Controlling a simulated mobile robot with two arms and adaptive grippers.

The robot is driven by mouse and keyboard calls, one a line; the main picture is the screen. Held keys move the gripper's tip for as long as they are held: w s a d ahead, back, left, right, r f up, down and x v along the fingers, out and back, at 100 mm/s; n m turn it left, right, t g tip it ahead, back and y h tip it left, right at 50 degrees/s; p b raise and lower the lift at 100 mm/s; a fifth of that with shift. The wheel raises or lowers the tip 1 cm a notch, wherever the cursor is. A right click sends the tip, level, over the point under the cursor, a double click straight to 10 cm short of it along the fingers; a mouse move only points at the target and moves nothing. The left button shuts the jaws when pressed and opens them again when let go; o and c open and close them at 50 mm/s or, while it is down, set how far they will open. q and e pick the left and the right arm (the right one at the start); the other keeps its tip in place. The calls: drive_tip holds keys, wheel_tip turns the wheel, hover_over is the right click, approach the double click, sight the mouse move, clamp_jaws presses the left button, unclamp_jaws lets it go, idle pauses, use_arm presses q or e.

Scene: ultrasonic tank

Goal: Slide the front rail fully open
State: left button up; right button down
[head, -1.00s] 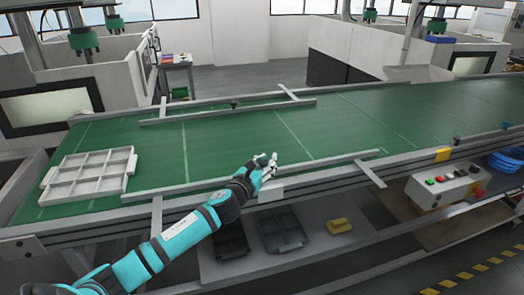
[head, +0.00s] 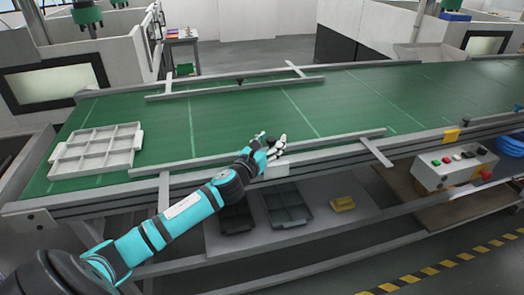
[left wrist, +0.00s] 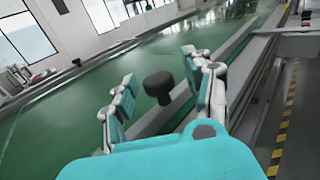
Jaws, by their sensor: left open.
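The front rail (head: 338,142) is a long thin grey bar along the near side of the green conveyor, with flat brackets near both ends. A black mushroom-shaped knob (left wrist: 158,86) shows in the left wrist view, between and just beyond my open left fingers. My left gripper (head: 272,146) is at the middle of the front rail in the head view, and its fingers hide part of the rail. In the left wrist view the gripper (left wrist: 160,92) has a clear gap on both sides of the knob. My right gripper is not in view.
A rear rail (head: 235,88) lies along the belt's far side. A white compartment tray (head: 138,136) sits on the belt at left. Dark trays (head: 287,206) and a yellow object (head: 342,203) lie on the shelf below. A control box (head: 455,166) stands at right. The belt's middle is clear.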

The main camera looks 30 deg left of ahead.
use_arm(q)
drive_tip(key=s, duration=1.1)
drive_tip(key=shift+s+d, duration=0.15)
drive_tip(key=shift+d, duration=0.3)
